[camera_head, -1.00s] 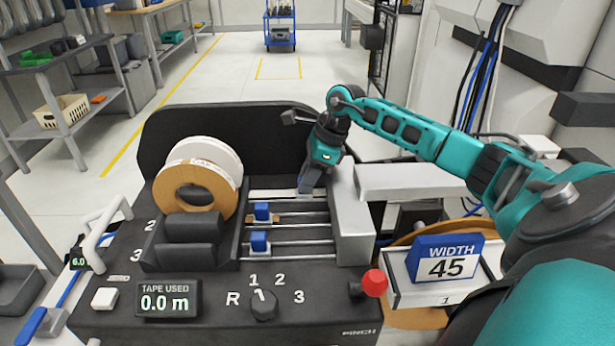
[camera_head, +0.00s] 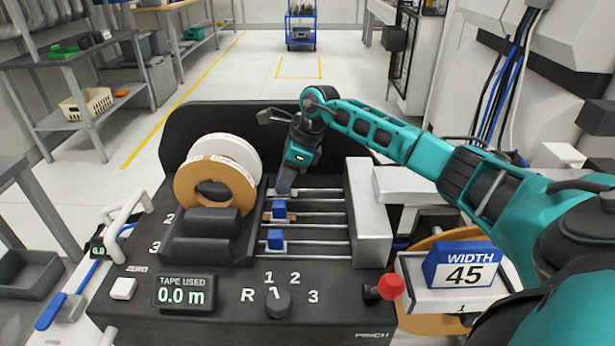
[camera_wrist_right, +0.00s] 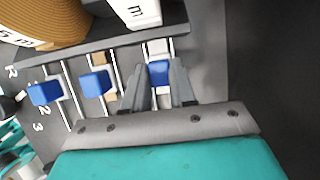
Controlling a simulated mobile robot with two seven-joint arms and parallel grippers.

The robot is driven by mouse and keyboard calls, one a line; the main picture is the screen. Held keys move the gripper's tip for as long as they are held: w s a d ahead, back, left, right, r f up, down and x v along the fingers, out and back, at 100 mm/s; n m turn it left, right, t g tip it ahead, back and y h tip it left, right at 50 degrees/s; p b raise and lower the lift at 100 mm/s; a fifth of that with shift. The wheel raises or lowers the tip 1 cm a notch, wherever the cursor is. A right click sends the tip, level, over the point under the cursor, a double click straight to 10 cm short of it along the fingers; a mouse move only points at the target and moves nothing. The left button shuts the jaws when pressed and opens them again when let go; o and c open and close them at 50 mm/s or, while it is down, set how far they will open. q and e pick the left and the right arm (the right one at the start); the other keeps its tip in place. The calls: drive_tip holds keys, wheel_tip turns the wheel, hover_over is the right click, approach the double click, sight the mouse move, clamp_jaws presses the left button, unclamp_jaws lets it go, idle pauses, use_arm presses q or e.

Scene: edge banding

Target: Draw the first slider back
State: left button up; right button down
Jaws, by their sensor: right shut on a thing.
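My right gripper (camera_head: 285,190) is at the left end of the back rail of the tape machine, pointing down. In the right wrist view its fingers (camera_wrist_right: 160,92) are shut on the first slider, a blue block (camera_wrist_right: 158,72). In the head view the gripper hides this slider. The second slider (camera_head: 279,210) and third slider (camera_head: 275,240), also blue, sit at the left on the rails in front; they show in the wrist view as well (camera_wrist_right: 95,83) (camera_wrist_right: 45,92). My left gripper is out of view.
White and brown tape rolls (camera_head: 215,180) stand left of the rails. A silver block (camera_head: 367,215) bounds the rails at the right. In front are a dial (camera_head: 276,301), a red knob (camera_head: 391,286), a display reading 0.0 m (camera_head: 184,293) and a WIDTH 45 sign (camera_head: 464,268).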

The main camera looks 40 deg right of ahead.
drive_tip(key=shift+w+a+r, duration=0.1)
drive_tip(key=shift+w+a, duration=0.05)
drive_tip(key=shift+a, duration=0.1)
drive_tip(key=c, duration=0.9)
unclamp_jaws()
drive_tip(key=shift+w+a, duration=0.1)
drive_tip(key=shift+a, duration=0.05)
drive_tip(key=shift+d+r, duration=0.1)
drive_tip(key=shift+d, duration=0.1)
drive_tip(key=p+v, duration=0.1)
drive_tip(key=v, duration=1.1)
drive_tip(key=shift+s+r, duration=0.2)
drive_tip(key=shift+r, duration=0.1)
